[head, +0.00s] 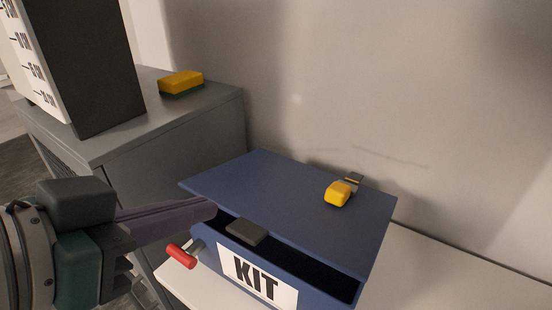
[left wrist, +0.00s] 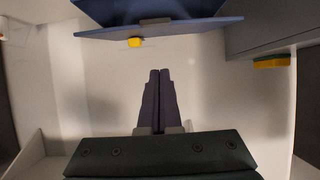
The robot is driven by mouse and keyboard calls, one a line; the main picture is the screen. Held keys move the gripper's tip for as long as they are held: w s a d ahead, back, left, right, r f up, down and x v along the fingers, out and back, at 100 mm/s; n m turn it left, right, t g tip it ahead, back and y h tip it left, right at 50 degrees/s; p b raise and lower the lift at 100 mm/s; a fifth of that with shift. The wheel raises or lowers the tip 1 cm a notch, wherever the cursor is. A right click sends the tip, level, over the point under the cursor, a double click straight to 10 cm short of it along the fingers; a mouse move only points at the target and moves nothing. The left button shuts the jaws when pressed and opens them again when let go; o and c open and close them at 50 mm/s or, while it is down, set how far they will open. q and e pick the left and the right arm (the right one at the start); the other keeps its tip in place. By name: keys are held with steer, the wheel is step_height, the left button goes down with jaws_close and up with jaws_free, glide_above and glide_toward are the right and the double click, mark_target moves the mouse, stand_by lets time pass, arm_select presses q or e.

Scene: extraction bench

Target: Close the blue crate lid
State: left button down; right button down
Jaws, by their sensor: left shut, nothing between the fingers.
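The blue crate (head: 316,281) bears a white KIT label and stands on a pale surface. Its blue lid (head: 270,185) is tilted, lowered most of the way, with a dark gap along the front. A dark tab (head: 246,231) sits at the lid's front edge. My left gripper (head: 213,209) is shut and empty, its fingertips close to the lid's front left edge; I cannot tell if they touch. In the left wrist view the shut fingers (left wrist: 160,72) point towards the lid (left wrist: 160,31), seen nearly edge-on. My right gripper is not in view.
A yellow piece (head: 338,193) shows by the lid's far right part. A red handle (head: 181,256) sticks out at the crate's left. A grey cabinet (head: 180,140) on the left bears a yellow and green sponge (head: 181,83) and a dark box (head: 85,65). A wall stands behind.

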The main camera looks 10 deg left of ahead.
arm_select(q)
glide_above(229, 228)
steer(key=d, duration=0.2)
step_height(229, 228, down, 4)
steer(key=r, duration=0.1)
steer(key=shift+s+a+f, duration=0.15)
steer(key=shift+s+f, duration=0.15)
steer(key=shift+f, duration=0.35)
steer(key=shift+s+a+f, duration=0.15)
steer(key=shift+s+f, duration=0.2)
steer(key=shift+f, duration=0.3)
steer(key=shift+s+a+f, duration=0.15)
steer(key=shift+s+f, duration=0.15)
steer(key=shift+f, duration=0.35)
